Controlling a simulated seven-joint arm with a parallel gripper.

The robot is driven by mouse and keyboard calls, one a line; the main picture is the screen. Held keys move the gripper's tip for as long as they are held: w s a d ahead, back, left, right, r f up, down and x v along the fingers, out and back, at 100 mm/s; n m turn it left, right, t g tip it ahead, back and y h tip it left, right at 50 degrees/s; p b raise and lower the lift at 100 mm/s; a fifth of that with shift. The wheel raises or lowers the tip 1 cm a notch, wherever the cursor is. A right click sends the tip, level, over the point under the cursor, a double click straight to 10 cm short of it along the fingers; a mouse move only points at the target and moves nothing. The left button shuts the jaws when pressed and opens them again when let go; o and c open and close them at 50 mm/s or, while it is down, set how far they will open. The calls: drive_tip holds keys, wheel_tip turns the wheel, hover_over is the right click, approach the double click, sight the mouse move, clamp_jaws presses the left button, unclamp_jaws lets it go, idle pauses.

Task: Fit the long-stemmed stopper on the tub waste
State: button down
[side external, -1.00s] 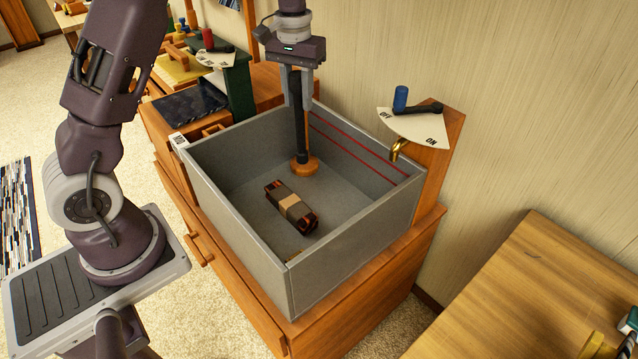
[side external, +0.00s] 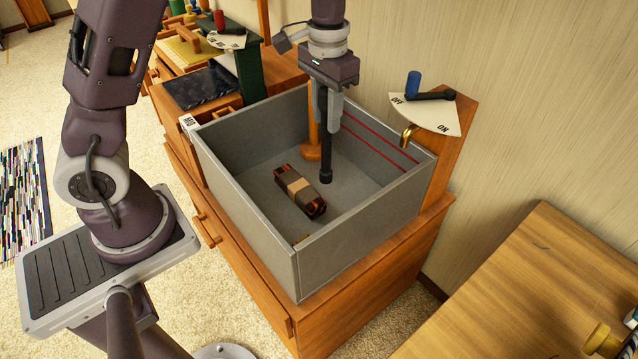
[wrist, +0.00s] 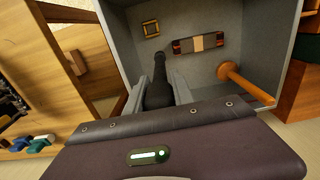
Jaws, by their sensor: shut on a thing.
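My gripper (side external: 329,100) points down inside the grey tub (side external: 365,215) and is shut on a long black stem with a knobbed lower end, seemingly the stopper (side external: 326,150). In the wrist view the stopper (wrist: 160,75) reaches out from between the fingers, clear of other things. I cannot tell its exact height above the tub floor. A square brass fitting, likely the waste (wrist: 151,28), is set in the floor. In the side view only a sliver of it shows behind the front wall.
A dark bundle with a tan band (side external: 299,189) lies on the tub floor. An orange wooden rod with a round foot (side external: 312,152) stands behind the stopper. A brass spout (side external: 407,134) and an ON/OFF lever (side external: 430,96) are at the right corner. The tub walls surround the stopper.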

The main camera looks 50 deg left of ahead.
drive_tip(key=s+d+f, duration=0.2)
drive_tip(key=s+f, duration=0.5)
drive_tip(key=f, duration=0.4)
drive_tip(key=shift+f, duration=0.35)
drive_tip(key=shift+f, duration=2.5)
drive_tip(key=shift+f, duration=1.3)
